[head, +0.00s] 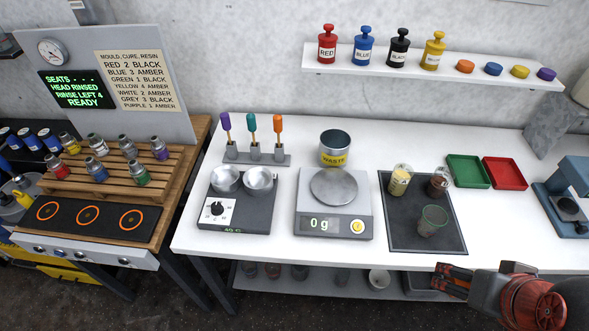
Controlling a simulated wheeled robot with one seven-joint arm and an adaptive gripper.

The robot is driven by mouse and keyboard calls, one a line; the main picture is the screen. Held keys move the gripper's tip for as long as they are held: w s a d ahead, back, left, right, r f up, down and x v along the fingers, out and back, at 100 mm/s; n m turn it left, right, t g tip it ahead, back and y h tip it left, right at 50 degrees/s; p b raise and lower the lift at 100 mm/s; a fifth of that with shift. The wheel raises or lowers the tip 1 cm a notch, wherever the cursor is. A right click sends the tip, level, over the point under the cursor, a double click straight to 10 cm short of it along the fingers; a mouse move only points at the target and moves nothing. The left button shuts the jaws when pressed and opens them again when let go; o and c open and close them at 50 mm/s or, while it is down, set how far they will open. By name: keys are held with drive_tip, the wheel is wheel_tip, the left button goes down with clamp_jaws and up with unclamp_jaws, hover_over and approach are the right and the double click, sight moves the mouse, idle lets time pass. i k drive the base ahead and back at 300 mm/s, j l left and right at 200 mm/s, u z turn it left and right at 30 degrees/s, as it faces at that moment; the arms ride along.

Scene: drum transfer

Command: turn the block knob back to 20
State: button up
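The block (262,215) is a dark grey unit on the left part of the white bench, with two metal cups in its top. Its black knob (217,208) sits on a white dial plate at the front left, and the pointer's exact setting is too small to read. A small green readout (232,230) on the front edge shows a temperature in C, with digits too small to read surely. My gripper (440,280) is at the lower right, in front of the bench edge, far right of the knob and touching nothing. Its finger gap is unclear.
A scale (335,225) reading 0 g stands right of the block, with a waste cup (335,147) behind it. A dark tray (408,235) holds jars and a clear cup. Upright tools in a rack (255,158) stand behind the block. The bench front strip is clear.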

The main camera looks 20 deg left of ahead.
sight(216, 208)
drive_tip(key=k+u, duration=0.1)
drive_tip(key=u, duration=1.5)
